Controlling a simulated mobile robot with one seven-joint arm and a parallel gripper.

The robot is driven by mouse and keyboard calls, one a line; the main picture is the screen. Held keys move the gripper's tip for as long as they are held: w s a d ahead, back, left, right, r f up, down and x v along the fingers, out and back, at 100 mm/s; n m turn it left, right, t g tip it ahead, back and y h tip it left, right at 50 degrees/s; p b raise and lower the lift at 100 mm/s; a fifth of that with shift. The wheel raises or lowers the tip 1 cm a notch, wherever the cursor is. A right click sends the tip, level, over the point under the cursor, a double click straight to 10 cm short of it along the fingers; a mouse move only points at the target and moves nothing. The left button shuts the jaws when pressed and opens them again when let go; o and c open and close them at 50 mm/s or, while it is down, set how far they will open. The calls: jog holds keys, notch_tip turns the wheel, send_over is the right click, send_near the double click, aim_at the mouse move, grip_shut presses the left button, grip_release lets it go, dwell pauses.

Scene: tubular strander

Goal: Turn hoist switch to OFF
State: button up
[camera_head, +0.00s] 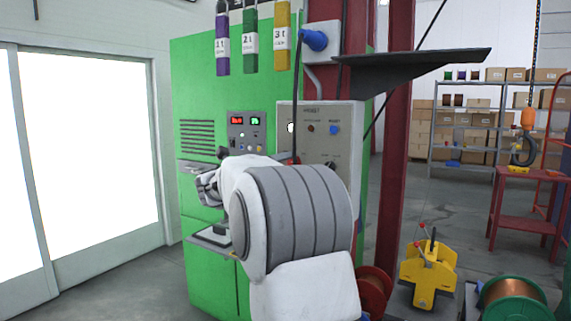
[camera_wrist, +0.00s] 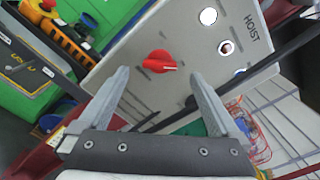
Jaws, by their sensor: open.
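The hoist panel (camera_wrist: 125,45) is a light grey plate lettered HOIST, tilted in the wrist view. A red rotary switch (camera_wrist: 160,62) sits on it, its pale pointer mark towards the right of that view. The small lettering around it is unreadable. My gripper (camera_wrist: 158,74) is open and empty, its fingertips on either side of the red switch in the picture; I cannot tell how far they are from the panel. In the head view the grey hoist panel (camera_head: 343,150) is on the machine's right, its lower part covered by my arm, which also hides the gripper.
A black shelf plate (camera_head: 420,68) juts out beside the panel. A red column (camera_head: 398,140) stands right of it. A thin dark bar (camera_wrist: 270,60) crosses the wrist view near the panel. The green cabinet (camera_head: 195,90) has another control panel (camera_head: 246,132).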

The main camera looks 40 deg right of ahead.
aim_at(289, 163)
jog(key=x, duration=0.5)
jog(key=c, duration=1.4)
